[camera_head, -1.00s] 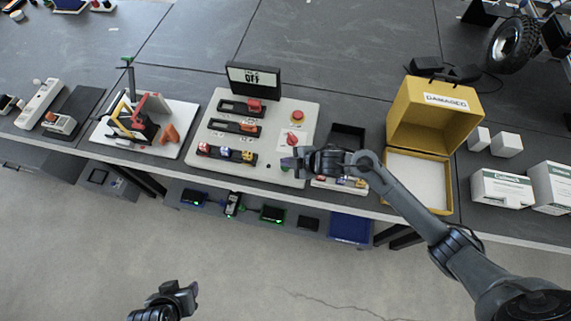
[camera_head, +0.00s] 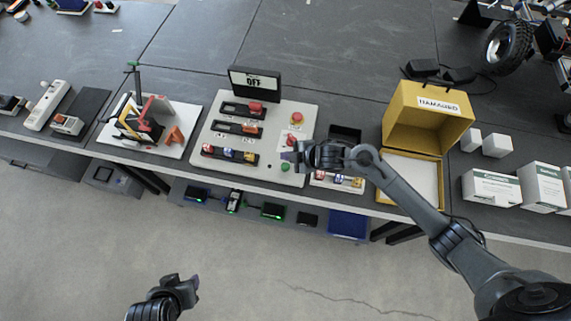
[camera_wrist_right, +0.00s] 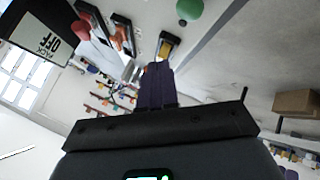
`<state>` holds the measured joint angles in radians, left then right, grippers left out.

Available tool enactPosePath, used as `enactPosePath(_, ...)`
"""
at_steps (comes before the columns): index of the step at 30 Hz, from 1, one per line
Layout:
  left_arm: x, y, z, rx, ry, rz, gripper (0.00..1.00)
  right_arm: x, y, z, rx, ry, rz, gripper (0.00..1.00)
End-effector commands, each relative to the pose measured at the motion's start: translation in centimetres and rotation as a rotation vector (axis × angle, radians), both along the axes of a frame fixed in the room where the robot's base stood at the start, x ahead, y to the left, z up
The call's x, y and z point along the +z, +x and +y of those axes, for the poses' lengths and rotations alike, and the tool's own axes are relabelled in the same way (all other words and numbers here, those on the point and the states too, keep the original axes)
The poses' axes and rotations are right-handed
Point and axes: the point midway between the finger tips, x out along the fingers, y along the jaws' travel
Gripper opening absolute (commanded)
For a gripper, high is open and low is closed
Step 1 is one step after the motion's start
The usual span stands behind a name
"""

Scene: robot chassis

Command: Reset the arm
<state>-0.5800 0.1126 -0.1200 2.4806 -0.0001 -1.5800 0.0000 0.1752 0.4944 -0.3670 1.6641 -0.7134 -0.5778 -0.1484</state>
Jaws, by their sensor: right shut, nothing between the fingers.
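My right arm reaches in from the lower right of the head view. Its gripper (camera_head: 290,156) is shut and empty, over the right part of the white control panel (camera_head: 272,172). In the right wrist view the shut purple-dark fingers (camera_wrist_right: 156,82) point toward the panel's parts, with nothing held. I cannot tell whether they touch the panel. My left gripper (camera_head: 190,287) hangs over the floor at the lower left, away from the table. Its finger opening is too unclear to judge.
The panel carries a green button (camera_head: 285,167), a red button (camera_head: 297,118), and an "OFF" display (camera_head: 255,82). An open yellow box (camera_head: 428,110) stands right of it, with white boxes (camera_head: 490,185) beyond. Floor in front is clear.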

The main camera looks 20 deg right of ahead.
Motion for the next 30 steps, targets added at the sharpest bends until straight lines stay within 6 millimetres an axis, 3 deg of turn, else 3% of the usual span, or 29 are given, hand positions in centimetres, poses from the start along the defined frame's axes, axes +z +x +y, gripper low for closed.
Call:
enactPosePath(13,0.0,0.0,0.1,-0.002,0.004,0.0,0.43,0.0,0.0,0.0,0.0,0.0,0.0,0.0)
enactPosePath(17,-0.1,0.0,0.2,-0.006,0.008,0.001,0.43,-0.8,-0.7,0.0,0.0,0.0,0.016,0.0)
enactPosePath(20,-0.1,0.0,0.3,-0.008,0.012,0.0,0.43,-2.7,-2.7,0.6,0.002,0.011,0.056,0.0)
enactPosePath(24,-0.1,0.0,0.3,-0.008,0.013,0.0,0.43,-6.3,-8.2,3.0,-0.002,0.07,0.151,0.0)
enactPosePath(27,0.0,0.0,0.3,-0.009,0.012,0.0,0.43,-6.5,-12.4,5.7,-0.056,0.15,0.186,0.0)
enactPosePath(30,0.0,0.0,0.3,-0.007,0.011,0.0,0.43,-5.2,-15.4,6.3,-0.196,0.191,0.22,0.0)
